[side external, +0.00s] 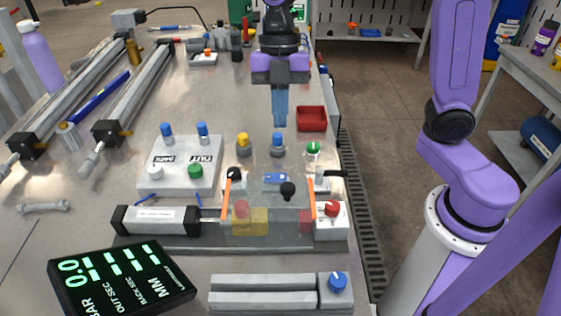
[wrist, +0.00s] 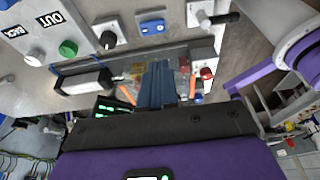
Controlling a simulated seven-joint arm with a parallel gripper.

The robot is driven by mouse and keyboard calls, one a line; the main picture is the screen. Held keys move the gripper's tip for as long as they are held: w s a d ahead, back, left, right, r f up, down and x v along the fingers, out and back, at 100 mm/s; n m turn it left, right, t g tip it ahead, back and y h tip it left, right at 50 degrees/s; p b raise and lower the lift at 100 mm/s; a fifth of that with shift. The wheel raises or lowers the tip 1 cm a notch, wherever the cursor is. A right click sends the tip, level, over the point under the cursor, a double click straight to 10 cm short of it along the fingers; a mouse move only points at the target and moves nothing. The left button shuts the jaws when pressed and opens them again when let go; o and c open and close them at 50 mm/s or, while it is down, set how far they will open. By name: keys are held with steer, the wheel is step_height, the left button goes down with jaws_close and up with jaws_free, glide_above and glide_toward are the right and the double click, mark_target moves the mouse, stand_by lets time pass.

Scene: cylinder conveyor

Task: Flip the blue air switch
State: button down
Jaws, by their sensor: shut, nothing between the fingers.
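Several blue controls are in view, and I cannot tell for sure which one is the air switch. A small flat blue switch (side external: 275,178) lies mid-panel; a blue one on a pale plate shows in the wrist view (wrist: 152,25). A blue-topped knob (side external: 278,143) stands behind it, and a blue dial (side external: 337,282) sits on the grey block at the front right. Two blue knobs (side external: 166,130) (side external: 202,130) stand on the BACK/OUT box. My gripper (side external: 279,124) is shut and empty, pointing down, just above the blue-topped knob in the picture; its fingers (wrist: 158,64) show from the wrist.
A clear-covered cylinder unit (side external: 160,219) with orange levers and a red dial (side external: 332,208) stands in front. Nearby are a yellow knob (side external: 243,140), a green knob (side external: 313,147), a red tray (side external: 311,118) and a digital display (side external: 120,278). Conveyor rails lie left.

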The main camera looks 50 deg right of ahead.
glide_toward(281, 178)
steer(key=x, duration=0.5)
steer(key=shift+s+a+f, duration=0.15)
steer(key=shift+f, duration=0.6)
